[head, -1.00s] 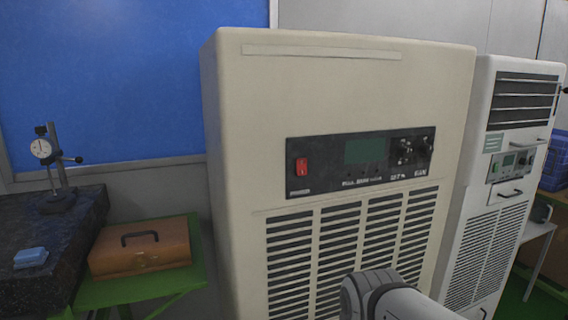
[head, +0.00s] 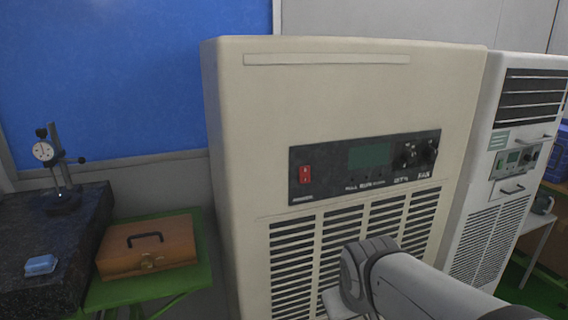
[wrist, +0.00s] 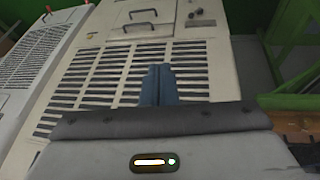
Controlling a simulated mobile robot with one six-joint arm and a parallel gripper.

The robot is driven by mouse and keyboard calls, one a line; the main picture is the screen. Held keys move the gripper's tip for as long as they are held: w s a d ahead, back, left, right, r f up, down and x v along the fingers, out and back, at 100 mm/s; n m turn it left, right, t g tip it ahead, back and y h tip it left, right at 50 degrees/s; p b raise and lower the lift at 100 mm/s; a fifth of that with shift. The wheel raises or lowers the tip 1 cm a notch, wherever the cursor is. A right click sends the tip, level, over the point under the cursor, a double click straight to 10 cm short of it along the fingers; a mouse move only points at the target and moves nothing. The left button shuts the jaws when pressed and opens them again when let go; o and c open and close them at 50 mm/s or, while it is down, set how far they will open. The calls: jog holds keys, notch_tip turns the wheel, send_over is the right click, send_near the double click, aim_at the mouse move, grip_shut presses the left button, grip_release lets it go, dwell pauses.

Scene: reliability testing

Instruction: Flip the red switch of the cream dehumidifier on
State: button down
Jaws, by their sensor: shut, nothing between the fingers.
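The cream dehumidifier (head: 330,100) stands upright in the middle of the head view. Its dark control panel (head: 330,195) carries the red switch (head: 305,174) at the left end, beside a green display and dark knobs at the right. The switch's rocker position is too small to read. In the wrist view, the dehumidifier's slatted front (wrist: 100,75) fills the middle, and the switch is not seen there. My gripper (wrist: 158,72) shows shut and empty in front of the slats. In the head view my arm reaches in below the panel, and the fingertips cannot be made out.
A white slatted unit (head: 483,225) stands close at the right. At the left, a brown box (head: 150,248) sits on a green table (head: 150,288), beside a dark block (head: 75,240) with a dial gauge (head: 43,152). The space before the control panel is clear.

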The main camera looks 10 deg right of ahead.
jog(key=w+d+r+n+t+h, duration=0.2)
jog(key=w+d+r+n+t, duration=0.4)
jog(key=r, duration=0.3)
jog(key=w+a+r+n+t+y, duration=0.2)
jog(key=a+r+n+t+y, duration=0.3)
jog(key=n, duration=0.8)
notch_tip(320, 180, up, 3)
jog(key=shift+a+f+t+y, duration=0.1)
jog(key=shift+a+t+y, duration=0.2)
jog(key=shift+a+y, duration=0.6)
jog(key=b, duration=0.4)
send_near(305, 180)
jog(key=x, duration=0.5)
jog(key=shift+w+f, duration=0.2)
jog(key=shift+w, duration=0.2)
jog(key=shift+w+a+r+b, duration=0.15)
jog(key=shift+w+b, duration=0.15)
jog(key=shift+w, duration=0.2)
